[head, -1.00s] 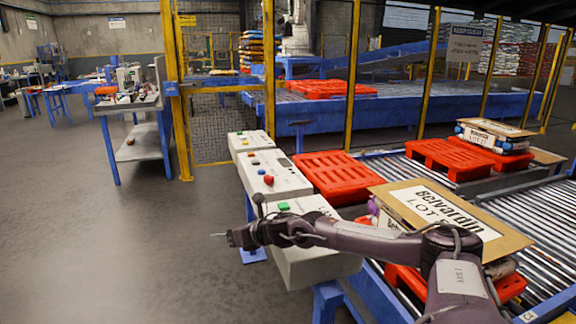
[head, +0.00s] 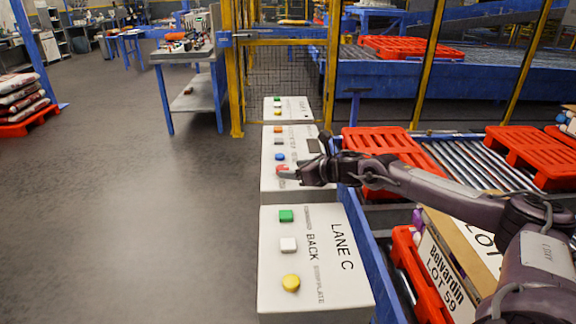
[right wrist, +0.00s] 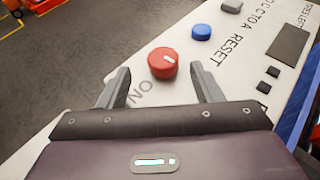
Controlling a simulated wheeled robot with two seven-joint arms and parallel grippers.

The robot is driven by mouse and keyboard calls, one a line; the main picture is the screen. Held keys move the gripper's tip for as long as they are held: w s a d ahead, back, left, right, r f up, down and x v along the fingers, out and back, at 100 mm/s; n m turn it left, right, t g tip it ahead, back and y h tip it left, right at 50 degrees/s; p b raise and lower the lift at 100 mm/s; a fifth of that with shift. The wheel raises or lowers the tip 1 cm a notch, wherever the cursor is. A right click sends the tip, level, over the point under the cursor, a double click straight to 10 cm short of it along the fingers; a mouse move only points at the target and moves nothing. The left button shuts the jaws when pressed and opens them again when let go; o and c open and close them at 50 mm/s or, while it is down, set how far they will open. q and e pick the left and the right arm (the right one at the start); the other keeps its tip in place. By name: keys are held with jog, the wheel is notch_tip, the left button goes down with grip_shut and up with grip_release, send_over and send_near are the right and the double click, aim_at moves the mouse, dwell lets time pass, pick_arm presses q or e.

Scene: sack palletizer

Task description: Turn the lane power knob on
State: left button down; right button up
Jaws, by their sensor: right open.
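In the head view the right gripper (head: 280,174) hangs over the middle panel (head: 268,185) and partly covers the red knob (head: 283,169). I cannot tell whether the fingers touch the knob. My left gripper is not in view.
A blue button (right wrist: 201,32) and a grey button (right wrist: 231,5) sit beyond the knob. The Lane C panel (head: 320,270) with green, white and yellow buttons is nearer. Red pallets (head: 385,150) and roller lanes lie right. Open floor is left.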

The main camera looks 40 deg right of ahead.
aim_at(286, 169)
jog(key=x, duration=0.4)
jog(key=shift+d+f+p, duration=0.15)
jog(key=shift+d+p, duration=0.1)
jog(key=shift+p, duration=0.1)
jog(key=shift+w+a, duration=0.1)
jog(key=shift+w, duration=0.05)
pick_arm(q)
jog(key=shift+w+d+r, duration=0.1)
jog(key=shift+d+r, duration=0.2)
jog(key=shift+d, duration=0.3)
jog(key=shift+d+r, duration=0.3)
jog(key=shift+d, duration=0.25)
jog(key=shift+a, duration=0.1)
pick_arm(e)
jog(key=shift+c, duration=1)
jog(key=c, duration=0.8)
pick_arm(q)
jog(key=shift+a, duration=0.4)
